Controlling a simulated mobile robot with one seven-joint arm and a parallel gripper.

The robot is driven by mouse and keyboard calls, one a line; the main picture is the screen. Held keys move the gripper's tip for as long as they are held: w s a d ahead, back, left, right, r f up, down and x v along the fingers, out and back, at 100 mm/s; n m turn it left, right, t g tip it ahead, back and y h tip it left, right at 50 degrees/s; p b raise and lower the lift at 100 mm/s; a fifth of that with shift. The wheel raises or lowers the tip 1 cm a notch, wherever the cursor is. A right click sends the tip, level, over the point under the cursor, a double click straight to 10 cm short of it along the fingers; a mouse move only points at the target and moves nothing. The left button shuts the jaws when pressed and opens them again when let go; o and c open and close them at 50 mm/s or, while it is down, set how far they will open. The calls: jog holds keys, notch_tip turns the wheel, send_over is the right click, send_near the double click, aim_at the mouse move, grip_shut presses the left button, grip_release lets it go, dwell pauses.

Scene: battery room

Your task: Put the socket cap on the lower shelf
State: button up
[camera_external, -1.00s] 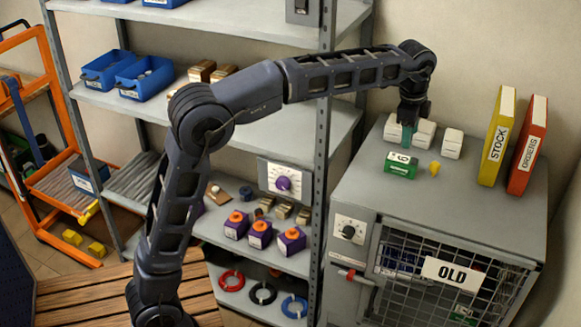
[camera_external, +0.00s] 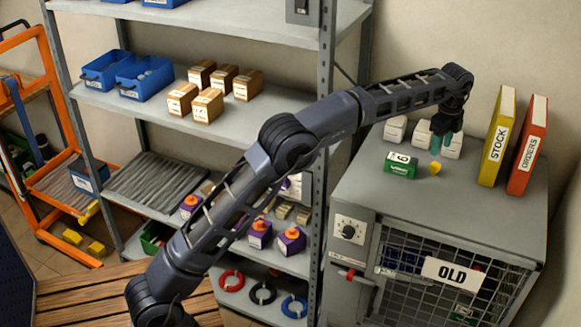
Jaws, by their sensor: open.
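A small yellow piece (camera_external: 435,169), which looks like the socket cap, lies on the grey top of the cabinet (camera_external: 385,225), just right of a green and white box (camera_external: 400,166). My gripper (camera_external: 441,150) points down with teal fingers, open and empty, above and slightly behind the yellow piece, in front of white boxes (camera_external: 423,133). The gap between its fingers is too small to make out. The shelf rack (camera_external: 322,190) stands left of the cabinet. Its lowest visible shelf (camera_external: 215,272) holds red, black and blue rings. My arm hides part of the shelf above that, with purple boxes (camera_external: 260,234).
A yellow binder (camera_external: 498,135) and a red binder (camera_external: 527,145) stand at the right of the cabinet top. The rack's upright is between shelves and cabinet. Blue bins (camera_external: 145,77) and wooden blocks (camera_external: 207,104) fill part of the upper shelf. The cabinet top's front is clear.

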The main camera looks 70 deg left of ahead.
aim_at(434, 163)
notch_tip(434, 163, down, 4)
jog(key=shift+w+a+f, duration=0.1)
jog(key=shift+a+f, duration=0.1)
jog(key=shift+f, duration=1.15)
jog(key=shift+a+f, duration=0.15)
jog(key=shift+f, duration=1.2)
jog(key=c, duration=1.1)
jog(key=shift+r, duration=0.1)
